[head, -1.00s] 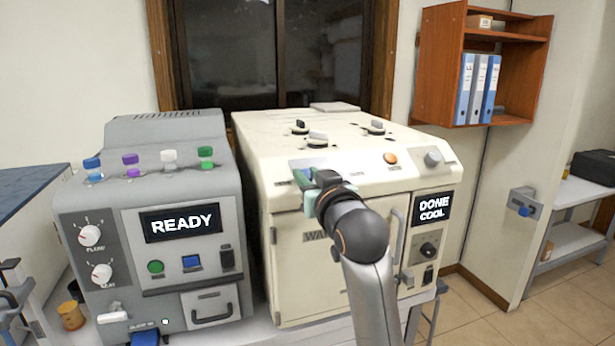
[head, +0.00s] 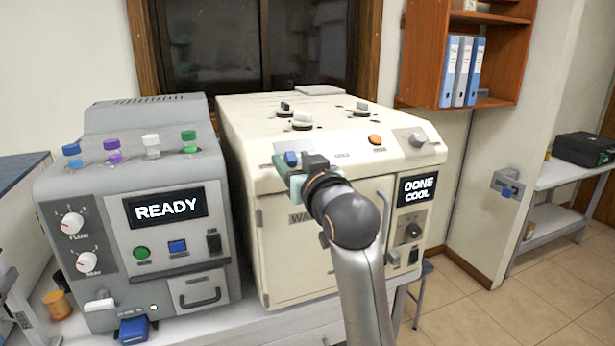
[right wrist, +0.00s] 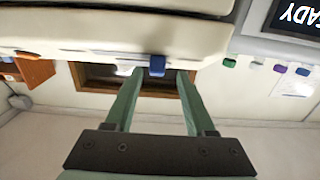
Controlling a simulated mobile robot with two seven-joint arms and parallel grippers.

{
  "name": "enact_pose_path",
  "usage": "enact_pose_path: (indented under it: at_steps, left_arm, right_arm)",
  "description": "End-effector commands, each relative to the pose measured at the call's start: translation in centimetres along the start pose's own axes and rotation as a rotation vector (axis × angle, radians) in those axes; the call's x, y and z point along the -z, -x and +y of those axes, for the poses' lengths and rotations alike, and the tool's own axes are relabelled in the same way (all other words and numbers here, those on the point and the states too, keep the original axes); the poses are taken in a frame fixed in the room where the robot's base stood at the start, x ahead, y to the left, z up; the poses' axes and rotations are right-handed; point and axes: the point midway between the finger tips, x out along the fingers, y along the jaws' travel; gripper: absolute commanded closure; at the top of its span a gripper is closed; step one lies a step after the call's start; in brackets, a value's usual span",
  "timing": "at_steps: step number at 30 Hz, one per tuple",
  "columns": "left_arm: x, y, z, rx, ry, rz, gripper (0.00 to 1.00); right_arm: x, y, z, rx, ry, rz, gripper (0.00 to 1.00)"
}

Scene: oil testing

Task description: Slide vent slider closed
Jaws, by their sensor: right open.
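The vent slider is a small blue knob (head: 291,158) on a pale strip along the sloped top front of the cream machine (head: 300,245). My right gripper (head: 287,169) is at that strip, close in front of the knob, with its green fingers partly hidden by its own wrist. In the right wrist view the two green fingers (right wrist: 159,80) are apart and empty. The blue knob also shows there (right wrist: 157,66), in the gap between the fingertips. Whether a finger touches it I cannot tell. My left gripper cannot be made out.
A grey machine (head: 130,215) with a READY screen and several coloured-cap vials stands to the left. Several dark and white knobs (head: 302,122) are on the cream machine's top. An orange button (head: 375,139) is right of the slider. A binder shelf (head: 505,55) hangs at right.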

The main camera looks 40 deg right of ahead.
Motion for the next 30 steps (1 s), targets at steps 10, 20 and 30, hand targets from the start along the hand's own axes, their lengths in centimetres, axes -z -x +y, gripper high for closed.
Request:
enact_pose_path:
  at_steps: [10,20,30]
  left_arm:
    - [-1.4,-1.4,-0.1,0.0,0.0,0.003,0.5]
    - [-5.0,-4.6,-0.3,0.0,0.0,-0.001,0.5]
    - [-7.3,-6.6,-0.4,-0.003,0.0,-0.008,0.5]
  right_arm:
    - [-0.5,6.5,-0.1,0.002,-0.002,0.006,0.45]
    - [-0.5,9.1,-0.1,0.002,-0.002,0.006,0.45]
    - [-0.3,10.6,0.0,0.002,-0.001,0.002,0.45]
